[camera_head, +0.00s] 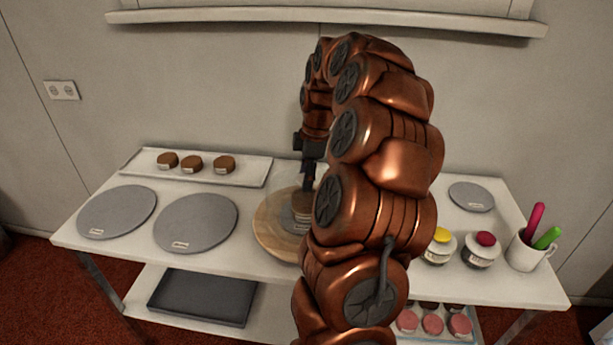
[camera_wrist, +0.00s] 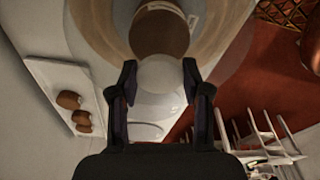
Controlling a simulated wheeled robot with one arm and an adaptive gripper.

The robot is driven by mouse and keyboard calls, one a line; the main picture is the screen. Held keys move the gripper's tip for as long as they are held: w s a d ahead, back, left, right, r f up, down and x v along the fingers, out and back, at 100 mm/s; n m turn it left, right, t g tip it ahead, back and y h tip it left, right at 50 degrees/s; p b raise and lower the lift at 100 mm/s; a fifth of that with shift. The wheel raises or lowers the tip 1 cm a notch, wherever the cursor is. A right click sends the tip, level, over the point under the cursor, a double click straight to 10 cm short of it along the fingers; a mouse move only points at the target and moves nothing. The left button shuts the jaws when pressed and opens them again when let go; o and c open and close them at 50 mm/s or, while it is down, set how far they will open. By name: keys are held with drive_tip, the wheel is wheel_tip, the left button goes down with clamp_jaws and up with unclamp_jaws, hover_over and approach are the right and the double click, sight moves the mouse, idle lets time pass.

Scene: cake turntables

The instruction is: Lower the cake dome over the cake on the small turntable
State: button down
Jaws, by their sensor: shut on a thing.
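My gripper (camera_head: 309,176) points down over the round wooden turntable (camera_head: 268,229) at the middle of the table. In the wrist view my gripper (camera_wrist: 160,76) is shut on the pale round knob of the clear cake dome (camera_wrist: 160,75). The dome's clear wall is hard to make out. A brown cake (camera_wrist: 158,30) with a white label shows beyond the knob, on a pale disc over the wooden turntable (camera_wrist: 95,22). My arm hides the right side of the turntable in the head view. I cannot tell whether the dome's rim touches the turntable.
Two large grey discs (camera_head: 118,211) (camera_head: 197,223) lie to the left. A white tray (camera_head: 250,174) with three small brown cakes is behind them. To the right are a small grey disc (camera_head: 472,196), two lidded jars (camera_head: 481,252) and a mug (camera_head: 527,254) with coloured tools. A dark tray (camera_head: 203,297) lies below.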

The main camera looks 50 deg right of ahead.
drive_tip(key=shift+f, duration=0.15)
drive_tip(key=shift+c, duration=2.2)
unclamp_jaws()
drive_tip(key=shift+r+p, duration=0.75)
drive_tip(key=shift+r, duration=2.75)
